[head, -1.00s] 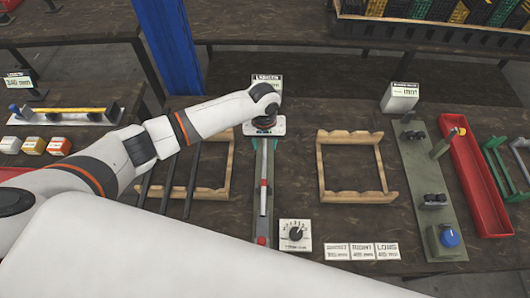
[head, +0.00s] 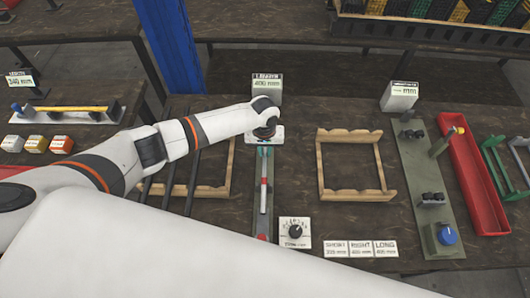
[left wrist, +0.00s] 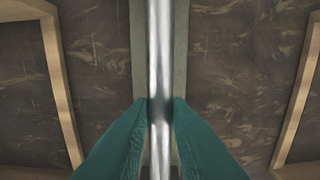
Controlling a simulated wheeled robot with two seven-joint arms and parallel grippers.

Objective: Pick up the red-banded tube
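The red-banded tube (head: 263,200) is a slim metallic rod lying lengthwise in a narrow grey-green fixture (head: 272,215) at the middle of the bench. A red band shows partway along it in the head view. My left gripper (head: 265,150) is over the far part of the tube, pointing down, its tips partly hidden by the wrist. In the left wrist view, the teal fingers (left wrist: 160,105) stand on both sides of the shiny tube (left wrist: 160,50) and appear to touch it. No band shows in that view. My right gripper is out of view.
Wooden racks stand left (head: 230,170) and right (head: 322,165) of the fixture. A dial box (head: 295,232) and label cards (head: 360,249) are near the front. A green press fixture (head: 425,185) and red tray (head: 478,180) lie right. A length sign (head: 267,84) stands behind.

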